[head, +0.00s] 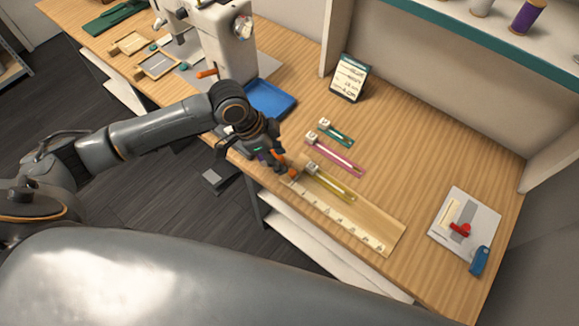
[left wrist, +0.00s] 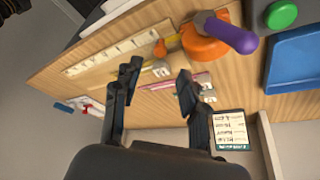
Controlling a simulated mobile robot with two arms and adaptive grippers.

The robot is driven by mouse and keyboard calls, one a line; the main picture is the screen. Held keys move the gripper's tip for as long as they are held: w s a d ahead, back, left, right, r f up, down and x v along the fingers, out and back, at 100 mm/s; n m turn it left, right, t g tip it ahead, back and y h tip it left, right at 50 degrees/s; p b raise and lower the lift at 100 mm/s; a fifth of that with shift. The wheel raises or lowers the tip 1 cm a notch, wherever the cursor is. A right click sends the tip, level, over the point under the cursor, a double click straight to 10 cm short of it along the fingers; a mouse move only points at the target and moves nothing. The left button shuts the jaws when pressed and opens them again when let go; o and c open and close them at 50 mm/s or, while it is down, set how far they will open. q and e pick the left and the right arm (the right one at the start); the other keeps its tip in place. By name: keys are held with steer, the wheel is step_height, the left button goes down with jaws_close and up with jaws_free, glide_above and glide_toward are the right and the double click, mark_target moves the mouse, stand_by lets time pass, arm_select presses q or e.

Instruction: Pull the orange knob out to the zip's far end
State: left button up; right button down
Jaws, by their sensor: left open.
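The orange knob (head: 292,173) is at the near left end of the yellow zip (head: 335,187), by the zip's pale end block (head: 312,167). In the left wrist view the orange knob (left wrist: 160,48) shows just beyond my fingertips. My left gripper (head: 282,168) is above the table's front edge, close to the knob. In the left wrist view my left gripper (left wrist: 158,76) has its two fingers spread, with nothing held between them. It partly covers the zip there. My right gripper is not in view.
A wooden ruler board (head: 375,225) lies along the yellow zip. Pink (head: 340,158) and teal zips (head: 342,138) lie behind. An orange tool with a purple handle (left wrist: 235,35) is close by the gripper. A blue tray (head: 268,98) and a sign (head: 348,78) stand farther back.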

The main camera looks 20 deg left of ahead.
mark_target(292, 172)
arm_select(q)
steer(key=x, duration=0.7)
steer(key=shift+f, duration=0.1)
jaws_close()
